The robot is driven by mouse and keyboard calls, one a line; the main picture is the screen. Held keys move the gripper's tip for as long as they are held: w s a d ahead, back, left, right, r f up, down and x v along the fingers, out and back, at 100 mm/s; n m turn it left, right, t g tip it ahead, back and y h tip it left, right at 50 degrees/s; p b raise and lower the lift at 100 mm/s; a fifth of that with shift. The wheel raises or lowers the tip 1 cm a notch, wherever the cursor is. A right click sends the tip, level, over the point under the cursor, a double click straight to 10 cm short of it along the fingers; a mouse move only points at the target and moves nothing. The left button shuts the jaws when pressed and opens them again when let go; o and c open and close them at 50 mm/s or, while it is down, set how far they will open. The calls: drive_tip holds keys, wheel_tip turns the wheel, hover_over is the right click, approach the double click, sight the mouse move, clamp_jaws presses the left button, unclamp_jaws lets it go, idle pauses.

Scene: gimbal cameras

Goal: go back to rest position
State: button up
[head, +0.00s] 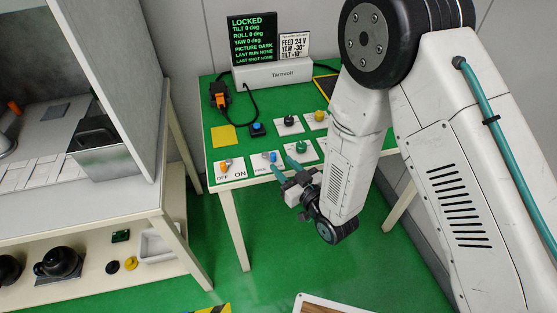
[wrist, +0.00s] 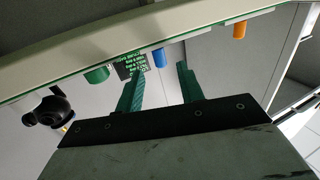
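My gripper (head: 285,168) is at the front edge of the green-topped table (head: 222,118) in the head view, close to the blue knob (head: 271,157) and the green knob (head: 301,146). In the wrist view the two teal fingers of my gripper (wrist: 160,82) stand apart with nothing between them. Beyond them show a green knob (wrist: 97,74), a blue knob (wrist: 158,58) and an orange knob (wrist: 239,29). My arm hides the right part of the table in the head view.
A black screen (head: 251,41) reading LOCKED and a white Tarnvolt box (head: 272,75) stand at the table's back. An orange OFF/ON switch (head: 227,165) sits at the front left. A bench (head: 120,207) with a shelf stands left. Green floor lies between.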

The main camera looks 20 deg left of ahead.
idle(0.5)
drive_tip(key=w+d+r+h, duration=0.2)
drive_tip(key=w+r, duration=0.1)
drive_tip(key=w+d+r+m, duration=0.1)
drive_tip(key=w, duration=0.1)
drive_tip(key=shift+w+d+r+h, duration=0.15)
drive_tip(key=shift+r+h, duration=0.2)
drive_tip(key=shift+h, duration=0.05)
drive_tip(key=s+d+r+m+g+h, duration=0.1)
drive_tip(key=d+r+m+g+h, duration=0.3)
drive_tip(key=d+r, duration=0.6)
drive_tip(key=s+d+r+m+t+h, duration=0.1)
drive_tip(key=d+r+h, duration=0.45)
drive_tip(key=d, duration=0.85)
drive_tip(key=s+d+r+m+g, duration=0.1)
drive_tip(key=s+d, duration=0.3)
drive_tip(key=s, duration=0.4)
drive_tip(key=s+d+r+m+g+h, duration=0.1)
drive_tip(key=s+d+r+g, duration=0.2)
drive_tip(key=s, duration=0.6)
drive_tip(key=s+d+r+m+g, duration=0.2)
drive_tip(key=s+d+r+g, duration=0.1)
drive_tip(key=s, duration=0.6)
drive_tip(key=shift+d+r+h, duration=0.35)
drive_tip(key=shift+d+r, duration=0.25)
drive_tip(key=shift+d, duration=0.65)
